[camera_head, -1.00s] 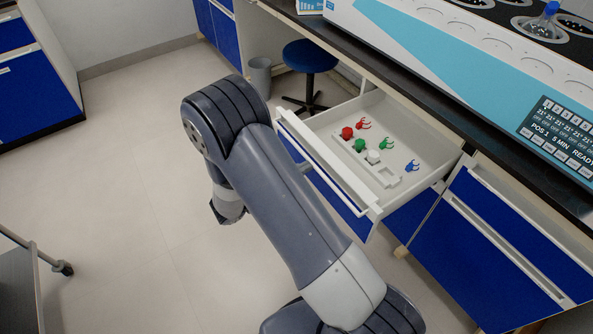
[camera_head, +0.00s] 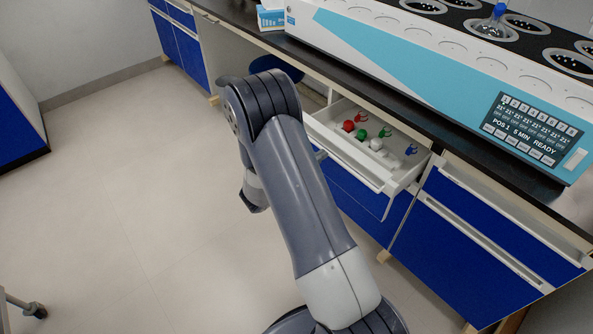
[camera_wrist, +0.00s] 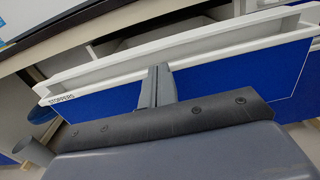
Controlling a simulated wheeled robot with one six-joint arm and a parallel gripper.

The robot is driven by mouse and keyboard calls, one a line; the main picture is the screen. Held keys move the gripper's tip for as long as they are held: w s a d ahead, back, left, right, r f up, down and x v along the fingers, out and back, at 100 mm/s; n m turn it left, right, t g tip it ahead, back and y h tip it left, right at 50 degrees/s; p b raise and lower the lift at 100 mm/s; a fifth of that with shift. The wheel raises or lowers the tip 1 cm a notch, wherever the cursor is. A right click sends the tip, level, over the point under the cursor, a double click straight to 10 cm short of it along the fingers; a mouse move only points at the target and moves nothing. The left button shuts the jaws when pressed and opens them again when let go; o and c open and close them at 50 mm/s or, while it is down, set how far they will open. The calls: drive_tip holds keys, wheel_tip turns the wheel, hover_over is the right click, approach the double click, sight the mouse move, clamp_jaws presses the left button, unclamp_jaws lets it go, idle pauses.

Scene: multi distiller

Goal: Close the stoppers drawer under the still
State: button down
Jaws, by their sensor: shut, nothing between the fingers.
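The stoppers drawer (camera_head: 330,146) is under the bench below the still (camera_head: 420,60). It stands partly open, and red, green and white stoppers and coloured clips show inside. In the wrist view the drawer front (camera_wrist: 220,72) is blue with a pale top rail and a "STOPPERS" label at its left. My gripper (camera_wrist: 157,72) is shut and empty, with its fingers at the front's upper edge near the middle. They look close to or against it; contact cannot be told. In the head view my arm hides most of the gripper.
Closed blue drawers and cupboards (camera_head: 465,255) stand to the right of the open drawer. A stool (camera_head: 277,68) is partly hidden behind my arm. A cart wheel (camera_head: 36,310) shows at lower left. The floor (camera_head: 130,200) to the left is clear.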

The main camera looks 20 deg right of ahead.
sight(332, 148)
drive_tip(key=b+x, duration=0.3)
drive_tip(key=x, duration=1.6)
drive_tip(key=shift+d, duration=0.25)
drive_tip(key=shift+w+r, duration=0.1)
drive_tip(key=shift+r, duration=0.05)
drive_tip(key=v, duration=1.4)
drive_tip(key=shift+a, duration=0.2)
drive_tip(key=shift+d, duration=0.15)
